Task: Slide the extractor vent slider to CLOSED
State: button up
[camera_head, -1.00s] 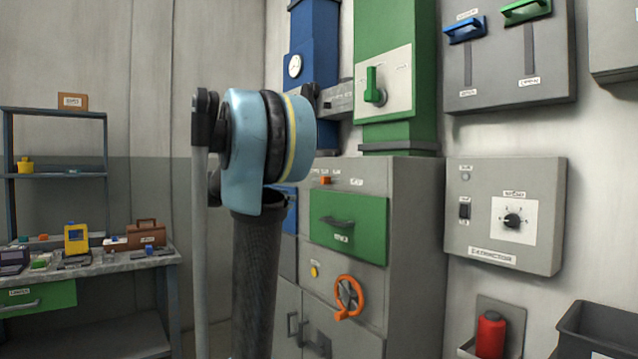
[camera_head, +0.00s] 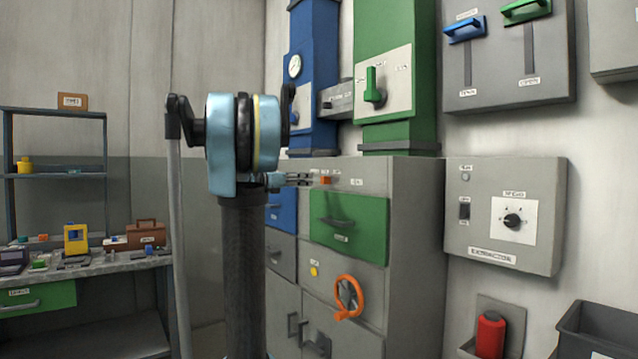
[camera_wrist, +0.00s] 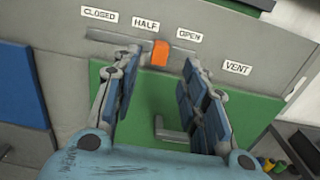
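The vent slider is a small orange knob (camera_wrist: 160,54) in a grey horizontal slot (camera_wrist: 116,38) on the grey cabinet panel. Labels CLOSED, HALF and OPEN run left to right above the slot. The knob stands between the HALF and OPEN labels, and a VENT label is at the right. My gripper (camera_wrist: 163,62) is open, with one finger on each side of the knob in the picture and visible gaps to it. In the head view the orange knob (camera_head: 326,180) is just right of my fingertips (camera_head: 307,179). Whether a fingertip touches the panel cannot be told.
A green drawer (camera_head: 349,228) with a handle lies just below the slot, and a blue one (camera_head: 281,208) to its left. An orange wheel (camera_head: 348,297) is lower on the cabinet. The extractor box (camera_head: 505,215) hangs on the right wall.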

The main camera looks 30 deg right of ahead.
aim_at(322, 178)
jog(key=d, duration=0.9)
jog(key=shift+w, duration=0.35)
jog(key=shift+a, duration=0.1)
jog(key=shift+c, duration=0.6)
grip_shut()
